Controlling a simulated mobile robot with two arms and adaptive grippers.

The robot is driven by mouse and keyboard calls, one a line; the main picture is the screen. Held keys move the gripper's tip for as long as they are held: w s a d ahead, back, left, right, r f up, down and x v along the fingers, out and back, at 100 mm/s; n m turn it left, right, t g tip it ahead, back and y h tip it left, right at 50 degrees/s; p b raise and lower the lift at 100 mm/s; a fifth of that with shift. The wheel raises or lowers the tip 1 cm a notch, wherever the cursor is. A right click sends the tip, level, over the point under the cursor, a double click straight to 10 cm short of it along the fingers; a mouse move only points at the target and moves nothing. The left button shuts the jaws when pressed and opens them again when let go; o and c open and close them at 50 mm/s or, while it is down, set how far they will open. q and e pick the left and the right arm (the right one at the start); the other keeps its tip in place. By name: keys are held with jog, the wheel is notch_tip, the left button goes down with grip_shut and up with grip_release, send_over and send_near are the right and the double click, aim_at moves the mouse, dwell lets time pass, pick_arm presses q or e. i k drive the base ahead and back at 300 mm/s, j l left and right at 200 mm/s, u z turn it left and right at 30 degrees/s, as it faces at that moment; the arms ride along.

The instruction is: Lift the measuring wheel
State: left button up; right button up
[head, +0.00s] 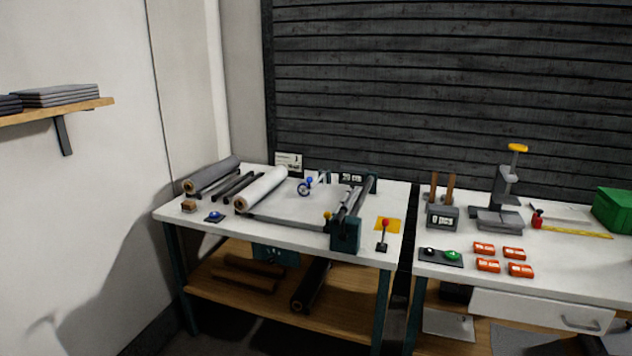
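A small blue wheel with a round blue knob, which looks like the measuring wheel (304,188), is on the left white table (290,215). It stands between the white roll and the dark roller machine (347,215). It is small in the picture, and I cannot tell what supports it. Neither of my grippers is in the head view.
A white roll (262,188) and a grey roll (214,174) lie left of the wheel. A red-knobbed lever (384,234) stands at the front right. The right table holds a press (505,200), orange boxes (487,265) and a green box (614,208). A gap separates the tables.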

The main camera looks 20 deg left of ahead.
aim_at(309, 179)
jog(key=i+u, duration=0.15)
jog(key=i, duration=0.35)
jog(key=i+u, duration=0.2)
jog(key=i, duration=0.3)
jog(key=i+l+u, duration=0.15)
jog(key=i, duration=0.3)
jog(key=i+l+u, duration=0.15)
jog(key=i, duration=0.35)
